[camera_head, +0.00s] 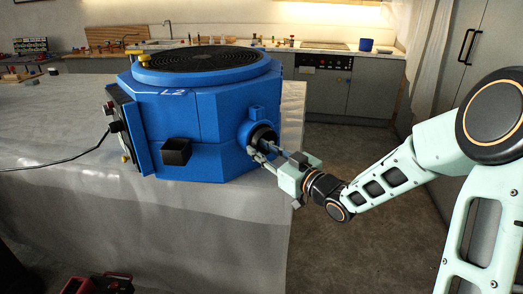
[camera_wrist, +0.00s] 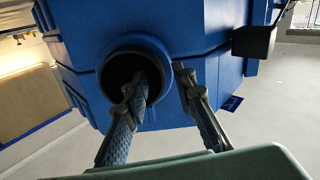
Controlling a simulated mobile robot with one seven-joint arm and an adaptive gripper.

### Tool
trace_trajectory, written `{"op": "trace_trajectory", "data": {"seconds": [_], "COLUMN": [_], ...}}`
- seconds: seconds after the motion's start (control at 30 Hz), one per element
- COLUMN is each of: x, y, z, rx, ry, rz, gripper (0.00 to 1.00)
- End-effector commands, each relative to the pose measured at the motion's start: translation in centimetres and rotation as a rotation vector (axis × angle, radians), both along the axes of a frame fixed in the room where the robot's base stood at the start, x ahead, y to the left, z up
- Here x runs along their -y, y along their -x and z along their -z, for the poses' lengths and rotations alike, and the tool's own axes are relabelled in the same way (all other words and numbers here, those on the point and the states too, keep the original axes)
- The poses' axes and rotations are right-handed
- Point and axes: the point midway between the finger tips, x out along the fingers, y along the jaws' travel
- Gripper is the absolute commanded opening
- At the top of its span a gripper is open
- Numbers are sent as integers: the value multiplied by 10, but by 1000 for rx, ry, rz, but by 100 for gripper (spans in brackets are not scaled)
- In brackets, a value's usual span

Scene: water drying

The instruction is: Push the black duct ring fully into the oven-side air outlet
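The blue oven (camera_head: 213,125) stands on the table with its round air outlet (camera_head: 245,131) facing right, toward my arm. The black duct ring (camera_head: 263,134) shows as a dark round shape at the outlet's mouth; how deep it sits is unclear. In the wrist view the blue outlet (camera_wrist: 152,45) surrounds a dark opening. My gripper (camera_head: 265,153) is at the outlet; it also shows in the wrist view (camera_wrist: 163,79). Its fingers are apart: one tip overlaps the dark opening, the other is outside the outlet's right side. Contact cannot be told.
A grey cloth-covered table (camera_head: 215,225) carries the oven. A small black box (camera_head: 176,151) sticks out from the oven's front. A black cable (camera_head: 65,163) runs left. A kitchen counter (camera_head: 385,53) stands behind. Floor right of the table is open around my arm.

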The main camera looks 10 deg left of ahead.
Motion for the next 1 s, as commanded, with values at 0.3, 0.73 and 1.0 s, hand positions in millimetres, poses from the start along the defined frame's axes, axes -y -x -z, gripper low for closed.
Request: {"op": "trace_trajectory", "data": {"seconds": [0.3, 0.73, 1.0], "x": [22, 82, 90], "y": [18, 72, 80], "z": [0, 0, 0], "rx": [-1, 0, 0], "ry": [3, 2, 0], "rz": [3, 3, 0], "gripper": [25, 25, 25]}}
